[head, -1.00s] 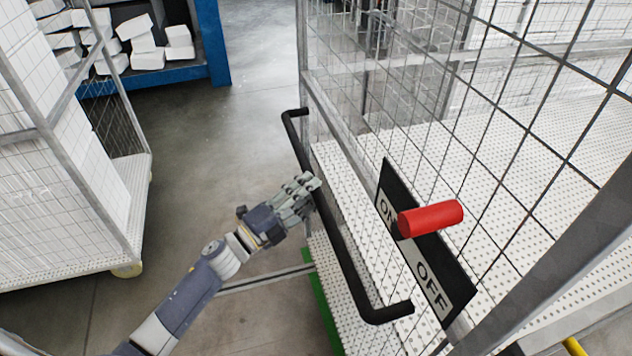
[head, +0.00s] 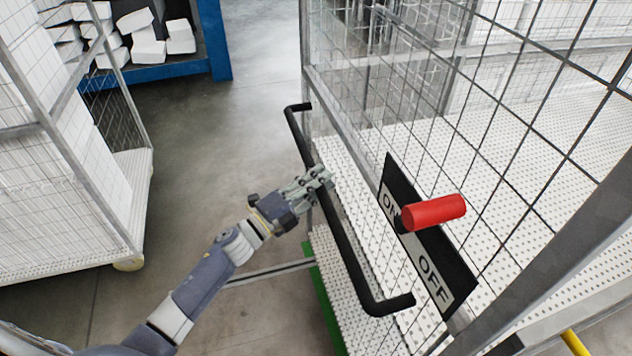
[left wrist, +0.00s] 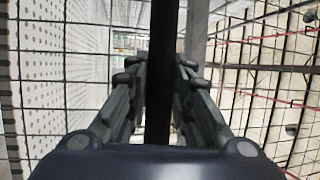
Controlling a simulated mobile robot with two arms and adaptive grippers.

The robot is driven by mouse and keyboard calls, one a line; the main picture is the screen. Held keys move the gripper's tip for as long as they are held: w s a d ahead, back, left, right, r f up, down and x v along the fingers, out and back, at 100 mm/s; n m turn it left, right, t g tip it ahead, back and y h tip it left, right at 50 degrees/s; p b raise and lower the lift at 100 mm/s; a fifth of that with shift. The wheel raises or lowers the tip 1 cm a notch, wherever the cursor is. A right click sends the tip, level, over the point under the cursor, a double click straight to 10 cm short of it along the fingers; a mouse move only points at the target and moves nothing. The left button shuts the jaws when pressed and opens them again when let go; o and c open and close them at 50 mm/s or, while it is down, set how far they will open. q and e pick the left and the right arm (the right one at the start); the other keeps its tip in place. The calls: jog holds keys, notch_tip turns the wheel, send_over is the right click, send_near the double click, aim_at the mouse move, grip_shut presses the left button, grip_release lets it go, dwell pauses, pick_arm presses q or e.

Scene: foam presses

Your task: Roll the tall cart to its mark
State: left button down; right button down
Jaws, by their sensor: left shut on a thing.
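The tall cart (head: 352,160) is a wire-mesh cage with a white dotted deck, filling the right of the head view. A black bar handle (head: 345,245) runs along its near side. My left gripper (head: 322,180) is shut on this handle; in the left wrist view the dark bar (left wrist: 161,70) stands between the two fingers (left wrist: 160,95). A red lever (head: 435,212) with an ON/OFF plate (head: 430,262) is on the cart's side. My right gripper is not in view.
A blue rack (head: 213,45) with white foam pieces is at the back left. Grey floor (head: 235,120) lies clear between the two carts. A yellow piece (head: 574,343) shows at the bottom right.

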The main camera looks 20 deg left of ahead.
pick_arm(q)
jog(key=shift+w+d, duration=0.35)
jog(key=shift+d, duration=0.2)
jog(key=shift+w+d, duration=0.3)
jog(key=shift+d, duration=0.25)
jog(key=c, duration=1.4)
grip_release()
jog(key=shift+w+d, duration=0.1)
jog(key=shift+d, duration=0.05)
jog(key=v, duration=1.2)
jog(key=shift+a, duration=0.3)
